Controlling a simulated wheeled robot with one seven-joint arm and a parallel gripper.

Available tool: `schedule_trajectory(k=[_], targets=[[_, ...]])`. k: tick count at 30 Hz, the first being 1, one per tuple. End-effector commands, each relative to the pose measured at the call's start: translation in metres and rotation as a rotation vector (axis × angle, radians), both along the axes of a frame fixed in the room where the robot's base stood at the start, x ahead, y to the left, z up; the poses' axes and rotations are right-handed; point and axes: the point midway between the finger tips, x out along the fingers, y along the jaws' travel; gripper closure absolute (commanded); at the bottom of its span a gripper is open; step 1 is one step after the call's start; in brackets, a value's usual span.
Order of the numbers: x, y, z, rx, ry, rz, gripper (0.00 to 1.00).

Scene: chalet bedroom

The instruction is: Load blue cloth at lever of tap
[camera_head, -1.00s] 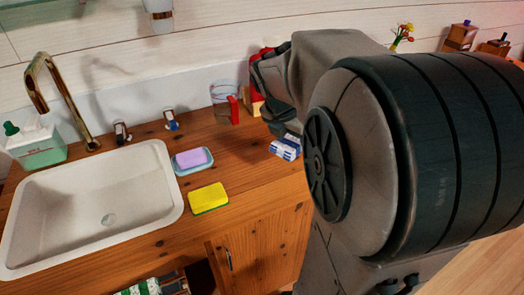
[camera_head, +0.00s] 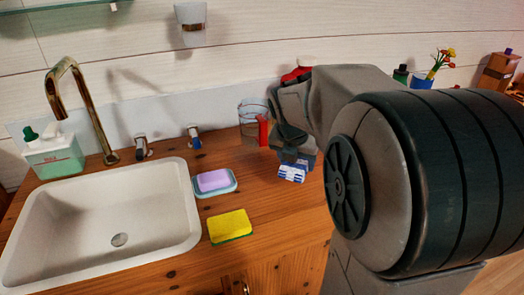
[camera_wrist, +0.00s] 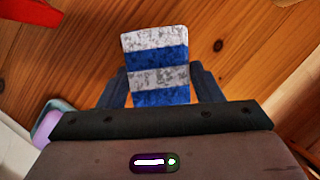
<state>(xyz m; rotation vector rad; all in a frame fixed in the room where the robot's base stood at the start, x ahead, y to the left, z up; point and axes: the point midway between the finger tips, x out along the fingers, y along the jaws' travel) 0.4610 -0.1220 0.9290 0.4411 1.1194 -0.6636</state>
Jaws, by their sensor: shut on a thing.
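A blue-and-white striped cloth (camera_head: 292,172) hangs below my gripper (camera_head: 296,150), right of the soap dish. In the wrist view the cloth (camera_wrist: 157,52) lies between the two fingers of my gripper (camera_wrist: 160,82), which is shut on it. The gold tap (camera_head: 82,110) stands behind the sink's left part. Two levers stand right of its spout: one with a dark end (camera_head: 141,147) and one with a blue mark (camera_head: 194,138). Both are well left of my gripper. The cloth's upper part is hidden by the gripper in the head view.
The white sink (camera_head: 60,250) fills the counter's left. A purple soap (camera_head: 213,180) on a dish and a yellow sponge (camera_head: 231,225) lie between sink and gripper. A glass (camera_head: 250,118) with a red item (camera_head: 263,130) stands close left of my gripper. A soap bottle (camera_head: 52,155) is far left.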

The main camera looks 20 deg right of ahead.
Motion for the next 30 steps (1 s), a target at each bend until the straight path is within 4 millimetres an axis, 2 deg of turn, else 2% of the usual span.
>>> schedule_trajectory(k=[1, 6, 10, 16, 28, 29, 30], targets=[[0.008, 0.004, -0.007, 0.001, 0.001, 0.002, 0.62], [0.020, 0.010, -0.014, 0.001, 0.001, 0.000, 0.62], [0.021, 0.011, -0.023, -0.001, 0.002, -0.001, 0.62], [0.021, 0.010, -0.053, 0.001, 0.002, -0.001, 0.62], [0.021, 0.010, -0.057, 0.000, 0.000, -0.001, 0.62], [0.021, 0.010, -0.057, 0.000, 0.000, -0.001, 0.32], [0.021, 0.010, -0.057, 0.000, 0.000, -0.001, 0.21]])
